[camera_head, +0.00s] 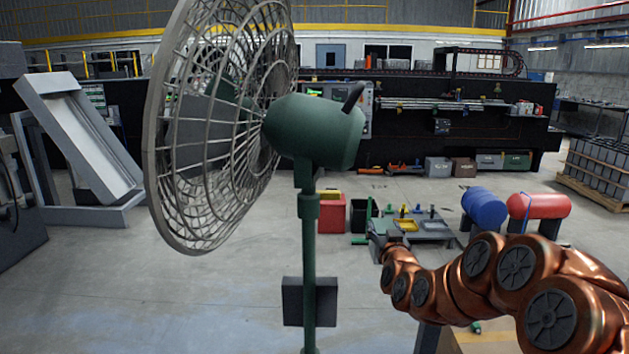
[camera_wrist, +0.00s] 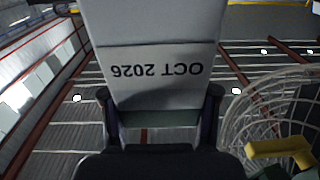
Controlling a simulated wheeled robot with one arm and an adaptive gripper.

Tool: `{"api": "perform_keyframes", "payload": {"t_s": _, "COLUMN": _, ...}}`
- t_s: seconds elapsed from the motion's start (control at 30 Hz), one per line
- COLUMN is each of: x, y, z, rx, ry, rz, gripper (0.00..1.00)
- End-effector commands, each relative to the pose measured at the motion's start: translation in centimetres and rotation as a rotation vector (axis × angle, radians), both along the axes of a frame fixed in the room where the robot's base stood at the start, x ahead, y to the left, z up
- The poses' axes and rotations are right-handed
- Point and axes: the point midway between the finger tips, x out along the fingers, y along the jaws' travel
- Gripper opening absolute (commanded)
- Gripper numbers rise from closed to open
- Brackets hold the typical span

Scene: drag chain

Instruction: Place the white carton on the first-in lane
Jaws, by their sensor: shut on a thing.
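The white carton (camera_wrist: 150,65) fills the upper middle of the wrist view, with "OCT 2026" printed upside down on it. My gripper (camera_wrist: 160,97) is shut on it, with a dark finger at each side of its lower part. In the head view my copper arm reaches in from the right, and the carton cannot be made out there.
A large green fan (camera_head: 315,130) stands close in the head view and blocks much of it. A red drum (camera_head: 540,206) and a blue drum (camera_head: 484,208) lie beyond my arm. A wire cage (camera_wrist: 262,115) and a yellow piece (camera_wrist: 278,148) are right of my gripper.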

Motion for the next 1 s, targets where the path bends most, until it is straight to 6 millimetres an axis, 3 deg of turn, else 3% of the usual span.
{"api": "perform_keyframes", "payload": {"t_s": 0.03, "x": 0.0, "y": 0.0, "z": 2.0, "rx": 0.000, "ry": -0.001, "rz": 0.000, "gripper": 0.09}}
{"api": "perform_keyframes", "payload": {"t_s": 0.1, "x": 0.0, "y": 0.0, "z": 3.2, "rx": 0.000, "ry": -0.001, "rz": 0.000, "gripper": 0.09}}
{"api": "perform_keyframes", "payload": {"t_s": 0.33, "x": 0.0, "y": 0.0, "z": 6.0, "rx": 0.000, "ry": -0.001, "rz": 0.000, "gripper": 0.09}}
{"api": "perform_keyframes", "payload": {"t_s": 1.0, "x": 0.0, "y": 0.0, "z": 6.6, "rx": 0.000, "ry": -0.001, "rz": 0.000, "gripper": 0.09}}
